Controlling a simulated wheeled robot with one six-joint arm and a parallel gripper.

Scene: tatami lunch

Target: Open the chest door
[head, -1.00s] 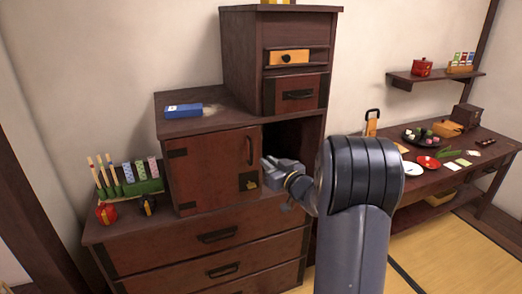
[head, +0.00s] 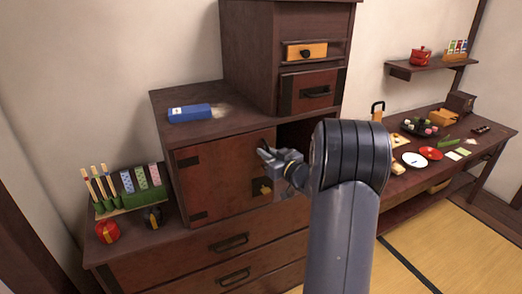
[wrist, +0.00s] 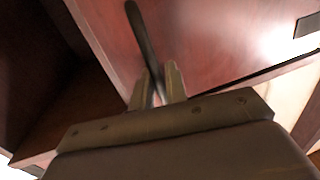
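The chest door (head: 215,185) is a reddish-brown panel with dark metal corner plates on the left side of the chest (head: 240,125). It looks flush or nearly so; a slight gap cannot be told. Its dark upright handle (wrist: 138,35) shows in the wrist view, running between the two fingers of my gripper (wrist: 160,80). The fingers sit close on either side and look shut on it. In the head view my gripper (head: 267,157) is at the door's right part, covering most of the handle.
A dark open space (head: 297,134) lies right of the door. A blue box (head: 189,112) lies on the chest top. Drawers (head: 230,243) are below. A rack with sticks (head: 128,205) and a red round item (head: 107,231) stand left. A low table (head: 480,150) with dishes is at right.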

